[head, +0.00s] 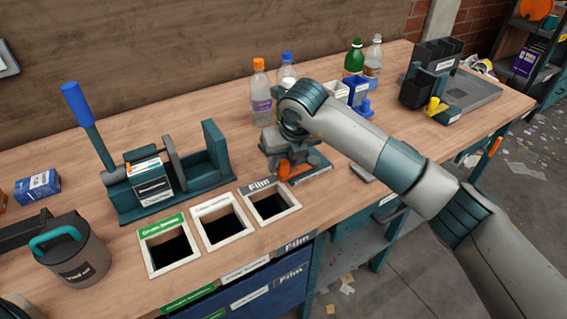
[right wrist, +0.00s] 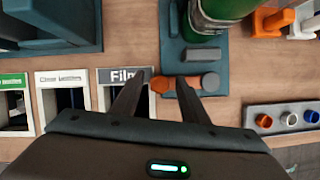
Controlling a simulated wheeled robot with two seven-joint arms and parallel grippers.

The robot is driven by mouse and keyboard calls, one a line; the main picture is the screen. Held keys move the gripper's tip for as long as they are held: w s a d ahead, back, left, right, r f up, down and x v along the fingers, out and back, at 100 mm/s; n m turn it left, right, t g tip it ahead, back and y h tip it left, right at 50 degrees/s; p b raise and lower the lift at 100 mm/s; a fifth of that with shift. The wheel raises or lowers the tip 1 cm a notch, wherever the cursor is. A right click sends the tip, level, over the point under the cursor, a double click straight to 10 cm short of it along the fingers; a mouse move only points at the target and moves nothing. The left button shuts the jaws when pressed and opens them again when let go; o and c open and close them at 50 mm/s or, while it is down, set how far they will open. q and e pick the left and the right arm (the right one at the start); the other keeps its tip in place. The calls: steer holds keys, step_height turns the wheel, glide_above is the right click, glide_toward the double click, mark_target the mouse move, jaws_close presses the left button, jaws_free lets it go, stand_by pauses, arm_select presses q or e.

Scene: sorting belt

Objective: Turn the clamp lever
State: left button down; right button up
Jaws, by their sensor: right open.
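The orange clamp lever (right wrist: 163,85) shows in the right wrist view between and partly behind my fingers, at the front of a teal clamp base (right wrist: 172,45) with a grey knob. A green bottle (right wrist: 212,12) stands on that base. In the head view the orange lever (head: 284,170) sits low on the clamp fixture (head: 318,161), just behind the Film opening; my right arm hides much of the fixture. My right gripper (right wrist: 163,78) is open, its fingers over the lever; I cannot tell whether they touch it. My left gripper is not in view.
Three labelled openings, including the Film opening (head: 297,207), lie in front. Bottles (head: 260,93) and blue bins (head: 358,92) stand behind.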

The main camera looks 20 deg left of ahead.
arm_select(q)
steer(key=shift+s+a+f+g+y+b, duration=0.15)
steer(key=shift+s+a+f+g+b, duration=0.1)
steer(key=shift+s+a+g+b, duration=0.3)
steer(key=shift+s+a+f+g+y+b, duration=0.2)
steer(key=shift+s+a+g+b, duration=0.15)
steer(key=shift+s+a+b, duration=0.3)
arm_select(e)
steer(key=v, duration=1.6)
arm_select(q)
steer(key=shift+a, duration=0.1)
